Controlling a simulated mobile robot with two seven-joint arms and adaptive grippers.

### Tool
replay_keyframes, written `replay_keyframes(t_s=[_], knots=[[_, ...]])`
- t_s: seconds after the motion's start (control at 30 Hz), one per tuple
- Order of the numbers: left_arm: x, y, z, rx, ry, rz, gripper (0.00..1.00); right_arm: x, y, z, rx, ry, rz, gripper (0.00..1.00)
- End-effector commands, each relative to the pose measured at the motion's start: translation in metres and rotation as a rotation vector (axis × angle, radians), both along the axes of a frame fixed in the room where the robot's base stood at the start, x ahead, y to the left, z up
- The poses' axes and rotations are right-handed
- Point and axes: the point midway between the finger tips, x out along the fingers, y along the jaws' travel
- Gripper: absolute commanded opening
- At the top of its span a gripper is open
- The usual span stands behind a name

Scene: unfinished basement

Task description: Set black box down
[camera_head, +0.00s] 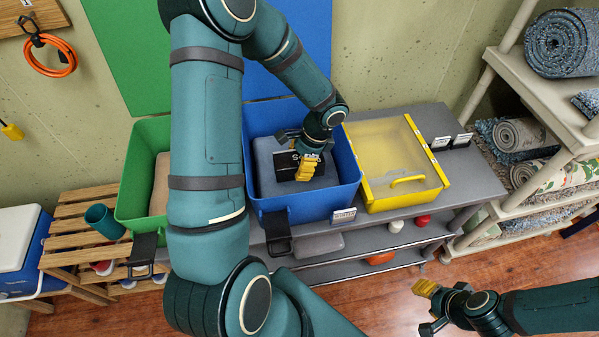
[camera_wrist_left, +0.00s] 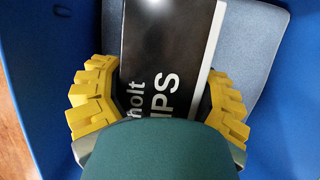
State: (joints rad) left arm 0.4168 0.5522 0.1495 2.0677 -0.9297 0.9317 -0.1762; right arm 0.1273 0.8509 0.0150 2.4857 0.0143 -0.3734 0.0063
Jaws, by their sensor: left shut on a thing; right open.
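The black box (camera_head: 287,160) is inside the blue bin (camera_head: 348,158), over a grey-blue pad (camera_head: 265,150) in it. In the left wrist view the black box (camera_wrist_left: 165,60) shows white lettering and a pale edge. My left gripper (camera_head: 306,168) reaches down into the bin. Its yellow fingers (camera_wrist_left: 158,105) are on both sides of the box and shut on it. I cannot tell whether the box touches the pad. My right gripper (camera_head: 424,306) is open and empty, over the floor at the lower right.
A green bin (camera_head: 135,170) stands left of the blue bin, partly hidden by my arm. A yellow-framed lidded box (camera_head: 390,160) stands close on the right. A shelf with rolled rugs (camera_head: 520,135) is further right. The blue bin's walls surround my left gripper.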

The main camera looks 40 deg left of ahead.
Motion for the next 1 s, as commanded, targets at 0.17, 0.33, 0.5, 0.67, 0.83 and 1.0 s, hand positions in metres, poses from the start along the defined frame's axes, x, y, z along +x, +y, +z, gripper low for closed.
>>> replay_keyframes(t_s=[0.17,0.33,0.5,0.67,0.83,1.0], knots=[[0.000,0.000,-0.019,0.000,-0.001,0.000,0.26,-0.001,0.000,-0.003,0.001,0.002,0.002,0.47],[0.000,0.000,-0.034,0.000,0.002,-0.001,0.26,-0.002,0.001,-0.005,0.001,0.004,0.004,0.47],[0.000,0.000,-0.056,-0.001,0.001,0.000,0.26,-0.003,0.001,-0.009,0.002,0.006,0.006,0.47],[0.001,0.000,-0.057,0.001,-0.002,0.000,0.26,-0.003,0.001,-0.009,0.003,0.007,0.006,0.47],[0.000,0.000,-0.059,0.001,-0.001,-0.001,0.26,-0.003,0.001,-0.010,0.003,0.007,0.006,0.47],[0.000,0.000,-0.059,0.001,-0.001,0.000,1.00,-0.003,0.001,-0.010,0.003,0.008,0.007,0.47]])
